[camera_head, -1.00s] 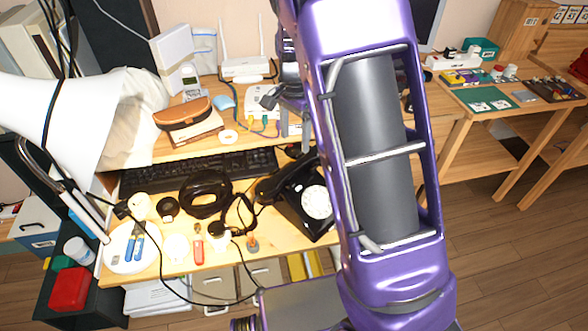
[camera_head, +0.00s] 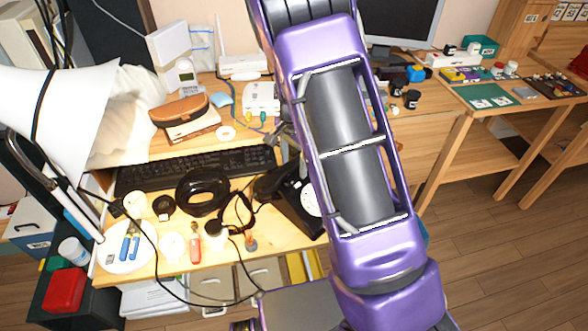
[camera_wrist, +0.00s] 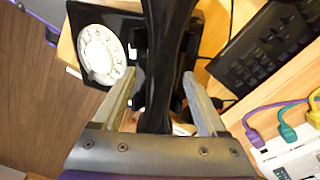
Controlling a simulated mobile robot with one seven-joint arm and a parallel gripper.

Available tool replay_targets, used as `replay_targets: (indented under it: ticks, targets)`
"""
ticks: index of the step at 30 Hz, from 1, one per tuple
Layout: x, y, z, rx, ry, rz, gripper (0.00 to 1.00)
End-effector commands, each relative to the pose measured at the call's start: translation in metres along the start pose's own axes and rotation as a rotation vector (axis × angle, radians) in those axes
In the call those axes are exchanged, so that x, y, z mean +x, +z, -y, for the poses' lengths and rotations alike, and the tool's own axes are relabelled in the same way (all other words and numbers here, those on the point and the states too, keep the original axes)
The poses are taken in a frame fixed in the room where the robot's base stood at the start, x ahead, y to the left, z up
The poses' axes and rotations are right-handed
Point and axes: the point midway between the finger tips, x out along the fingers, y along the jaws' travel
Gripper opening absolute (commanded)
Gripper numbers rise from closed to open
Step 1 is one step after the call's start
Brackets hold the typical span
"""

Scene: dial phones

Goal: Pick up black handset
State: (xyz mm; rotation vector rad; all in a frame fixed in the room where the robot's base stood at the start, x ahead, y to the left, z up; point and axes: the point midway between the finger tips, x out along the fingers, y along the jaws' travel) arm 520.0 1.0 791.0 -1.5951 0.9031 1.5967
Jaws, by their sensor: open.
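The black handset (camera_wrist: 168,45) runs lengthwise through the middle of the wrist view, between the two fingers of my gripper (camera_wrist: 158,76). The fingers are apart, one on each side of it, with a visible gap at least on the left. The black dial phone (camera_head: 308,218) with its white dial (camera_wrist: 100,53) stands on the desk, to the left of the handset in the wrist view. In the head view the handset (camera_head: 268,184) is at the phone's left side, and my arm covers the phone's right part.
A black keyboard (camera_head: 195,170) lies left of the phone. A coiled black cable (camera_head: 203,192) and a red-handled tool (camera_head: 195,248) are also on the desk. A white box with coloured plugs (camera_wrist: 292,158) sits at the lower right of the wrist view.

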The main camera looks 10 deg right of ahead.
Motion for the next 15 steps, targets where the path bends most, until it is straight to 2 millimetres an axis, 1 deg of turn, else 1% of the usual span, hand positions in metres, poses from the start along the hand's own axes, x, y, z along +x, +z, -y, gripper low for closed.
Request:
replay_targets:
  ticks: [4, 5, 9, 14, 15]
  targets:
    - [-0.0008, -0.0001, 0.0001, 0.000, -0.001, 0.000, 0.75]
    - [-0.0008, -0.0001, 0.0001, 0.000, -0.001, 0.000, 0.73]
    - [-0.0009, 0.0000, 0.0001, 0.000, -0.001, 0.000, 0.48]
    - [-0.0010, -0.0001, 0.0001, 0.000, -0.001, 0.000, 0.19]
    - [-0.0010, 0.0000, 0.0001, 0.000, -0.001, 0.000, 0.12]
